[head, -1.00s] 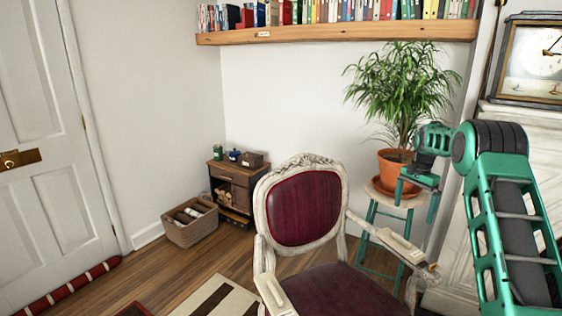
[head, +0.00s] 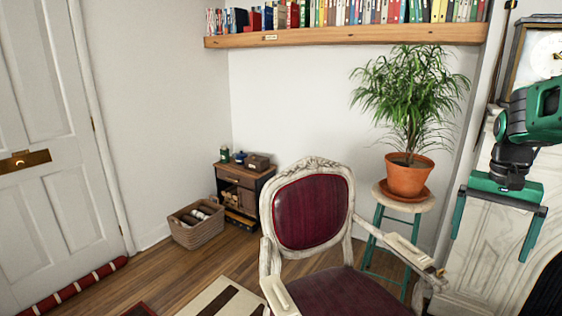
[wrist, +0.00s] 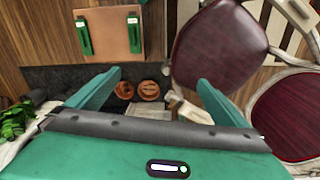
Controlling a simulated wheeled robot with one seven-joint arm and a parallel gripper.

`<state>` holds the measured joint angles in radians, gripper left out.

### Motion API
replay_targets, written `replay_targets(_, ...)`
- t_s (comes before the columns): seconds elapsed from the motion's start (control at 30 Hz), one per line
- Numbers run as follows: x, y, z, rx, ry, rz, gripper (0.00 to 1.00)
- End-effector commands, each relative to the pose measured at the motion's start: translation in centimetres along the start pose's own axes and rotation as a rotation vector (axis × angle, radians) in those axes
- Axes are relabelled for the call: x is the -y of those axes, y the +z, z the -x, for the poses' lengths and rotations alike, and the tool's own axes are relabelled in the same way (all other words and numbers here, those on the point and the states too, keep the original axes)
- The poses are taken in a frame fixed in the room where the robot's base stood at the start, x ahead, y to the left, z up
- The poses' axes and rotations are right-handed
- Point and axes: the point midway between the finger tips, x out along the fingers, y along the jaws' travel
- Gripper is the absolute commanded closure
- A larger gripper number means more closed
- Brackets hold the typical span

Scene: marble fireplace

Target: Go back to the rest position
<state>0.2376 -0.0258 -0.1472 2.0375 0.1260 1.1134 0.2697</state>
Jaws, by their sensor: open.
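My gripper (head: 494,238) is at the right in the head view, pointing down with its two green fingers wide apart. Nothing is between them. It hangs in front of the pale marble fireplace surround (head: 478,262). The wrist view looks down past the open fingers (wrist: 160,80). Two small round orange-brown items (wrist: 136,91) lie on a dark strip of floor below; I cannot tell what they are.
An armchair (head: 311,213) with a dark red seat stands in the middle. Behind it, a potted plant (head: 407,176) sits on a stool (head: 402,200). A small cabinet (head: 240,190) and a basket (head: 196,228) stand by the wall. A bookshelf (head: 345,37) hangs above.

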Motion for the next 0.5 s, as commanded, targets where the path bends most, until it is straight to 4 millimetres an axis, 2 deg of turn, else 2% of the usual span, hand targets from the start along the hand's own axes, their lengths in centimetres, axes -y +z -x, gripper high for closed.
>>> replay_targets(0.03, -1.2, 2.0, 0.0, 0.000, -0.005, 0.014, 0.01)
replay_targets(0.3, -6.3, 11.8, -2.1, 0.013, -0.030, 0.112, 0.01)
replay_targets(0.5, -8.9, 17.6, -4.5, 0.021, -0.049, 0.177, 0.01)
